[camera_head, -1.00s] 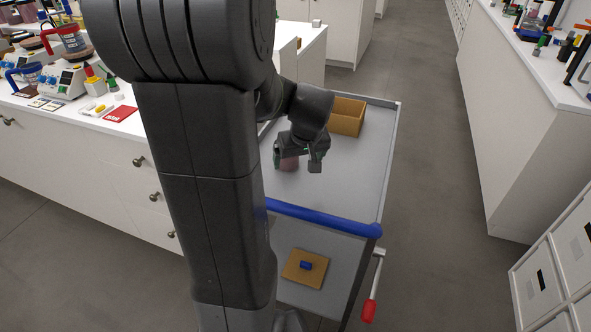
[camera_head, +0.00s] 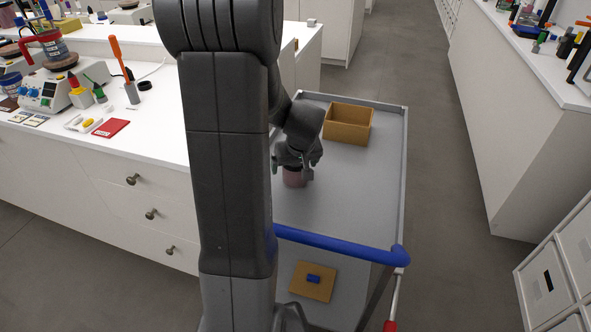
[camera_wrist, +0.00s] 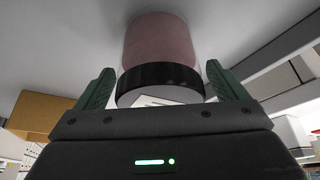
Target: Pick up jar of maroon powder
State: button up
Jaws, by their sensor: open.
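The jar of maroon powder (camera_wrist: 160,42) has dull pinkish-maroon contents and a black-rimmed lid. In the wrist view it lies between the two green fingers of my gripper (camera_wrist: 158,88), with a gap visible on both sides near the lid. In the head view the jar (camera_head: 294,178) stands on the grey cart top (camera_head: 350,200), partly hidden by my gripper (camera_head: 298,166) above it. My gripper is open around the jar's upper part.
An open tan box (camera_head: 348,124) sits at the far end of the cart, and it also shows in the wrist view (camera_wrist: 38,114). A blue handle (camera_head: 340,243) crosses the near end. A white bench (camera_head: 150,120) with lab items is at left. The cart top right of the jar is clear.

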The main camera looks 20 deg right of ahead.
jog(key=c, duration=1.1)
jog(key=shift+c, duration=0.2)
jog(key=shift+r, duration=0.15)
